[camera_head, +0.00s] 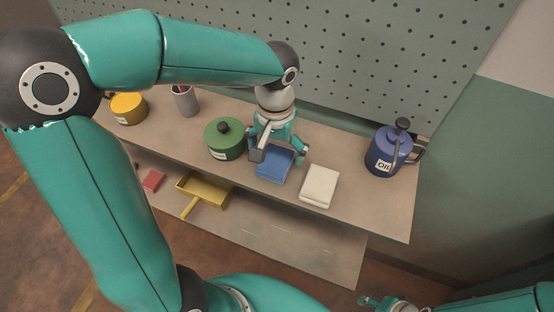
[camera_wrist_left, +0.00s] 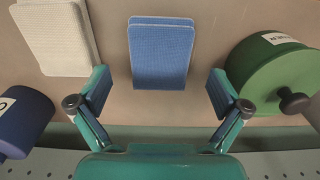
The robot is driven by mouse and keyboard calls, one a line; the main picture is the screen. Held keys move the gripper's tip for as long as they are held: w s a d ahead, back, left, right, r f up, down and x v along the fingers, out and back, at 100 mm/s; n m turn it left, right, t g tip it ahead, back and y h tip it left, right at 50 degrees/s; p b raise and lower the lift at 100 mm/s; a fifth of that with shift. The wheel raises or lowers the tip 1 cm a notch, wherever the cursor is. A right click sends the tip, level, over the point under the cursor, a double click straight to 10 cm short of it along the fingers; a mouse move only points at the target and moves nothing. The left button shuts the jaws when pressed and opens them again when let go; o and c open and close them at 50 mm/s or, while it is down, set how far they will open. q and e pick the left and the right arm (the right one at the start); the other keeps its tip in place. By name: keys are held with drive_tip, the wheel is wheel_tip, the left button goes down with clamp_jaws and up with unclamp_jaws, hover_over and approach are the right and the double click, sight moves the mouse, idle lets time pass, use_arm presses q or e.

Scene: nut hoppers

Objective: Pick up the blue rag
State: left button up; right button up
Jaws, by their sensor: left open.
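The blue rag (camera_head: 272,170) lies folded flat on the upper shelf, between the green pot and a cream folded cloth. It also shows in the left wrist view (camera_wrist_left: 161,50) as a blue rectangle at the top middle. My left gripper (camera_head: 277,156) is open and points down over the rag's back part. In the left wrist view its fingers (camera_wrist_left: 160,92) stand apart on either side of the rag, with nothing between them. I cannot tell whether they touch the shelf. My right gripper (camera_head: 368,300) is small at the lower edge, and its opening is unclear.
The green pot (camera_head: 224,142) stands close left of my left gripper. The cream cloth (camera_head: 319,185) lies right of the rag. A blue oil can (camera_head: 385,155), a yellow pot (camera_head: 128,108) and a grey cup (camera_head: 186,101) share the shelf (camera_head: 365,213). A pegboard (camera_head: 380,60) rises behind.

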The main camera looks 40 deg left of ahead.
sight(276, 159)
use_arm(q)
drive_tip(key=shift+f, duration=0.95)
drive_tip(key=shift+c, duration=0.2)
drive_tip(key=c, duration=1.3)
drive_tip(key=shift+r, duration=0.1)
wheel_tip(276, 159, up, 20)
drive_tip(key=p, duration=0.1)
